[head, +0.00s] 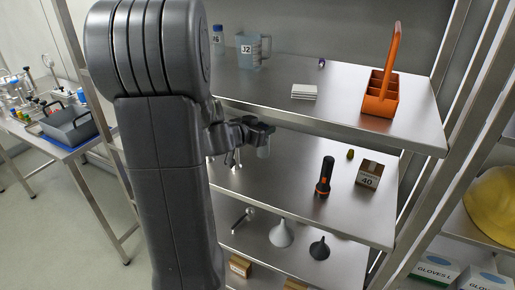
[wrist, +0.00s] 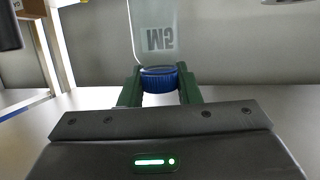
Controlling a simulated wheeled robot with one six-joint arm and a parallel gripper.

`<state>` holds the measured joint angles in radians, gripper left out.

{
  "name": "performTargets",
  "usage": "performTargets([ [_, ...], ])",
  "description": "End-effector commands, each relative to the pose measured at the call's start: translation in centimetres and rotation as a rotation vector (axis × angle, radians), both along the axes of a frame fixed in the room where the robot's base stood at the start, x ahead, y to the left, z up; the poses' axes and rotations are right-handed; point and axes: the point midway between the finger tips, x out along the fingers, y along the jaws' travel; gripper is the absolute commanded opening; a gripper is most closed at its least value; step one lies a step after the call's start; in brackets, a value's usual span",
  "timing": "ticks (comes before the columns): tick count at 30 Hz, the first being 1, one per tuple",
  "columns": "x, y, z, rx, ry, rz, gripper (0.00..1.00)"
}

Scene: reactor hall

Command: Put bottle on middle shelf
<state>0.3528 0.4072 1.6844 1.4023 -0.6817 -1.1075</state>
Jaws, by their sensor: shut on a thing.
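My gripper (wrist: 160,88) is shut on the blue cap of a clear bottle (wrist: 157,35) in the wrist view. The bottle has dark lettering, seen upside down. In the head view my gripper (head: 262,130) is below the top shelf's front edge, over the left part of the middle shelf (head: 290,178). My arm hides part of the shelf's left side.
The middle shelf holds a black and orange flashlight (head: 325,177), a small box marked 40 (head: 369,173) and a small dark item (head: 350,154). The top shelf (head: 270,90) is just above my gripper. Funnels (head: 282,233) are on the shelf below. Shelf surface is clear left of the flashlight.

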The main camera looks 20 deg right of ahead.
Motion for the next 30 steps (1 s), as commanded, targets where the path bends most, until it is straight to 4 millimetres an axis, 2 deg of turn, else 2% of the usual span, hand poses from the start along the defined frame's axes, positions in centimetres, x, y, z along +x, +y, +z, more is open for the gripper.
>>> performTargets([
  [1,0.0,0.1,-1.6,0.002,0.005,0.001,0.0],
  [3,0.0,0.1,-3.0,0.001,0.006,0.001,0.0],
  [6,0.0,0.1,-4.5,0.0,0.005,0.002,0.0],
  [11,0.0,0.1,-5.8,0.001,0.003,0.001,0.0],
  [16,0.0,0.1,-8.3,0.001,0.005,0.001,0.0],
  [19,0.0,0.0,-8.9,0.0,0.002,0.001,0.0],
  [30,0.0,0.0,-9.3,0.001,0.0,0.001,0.0],
])
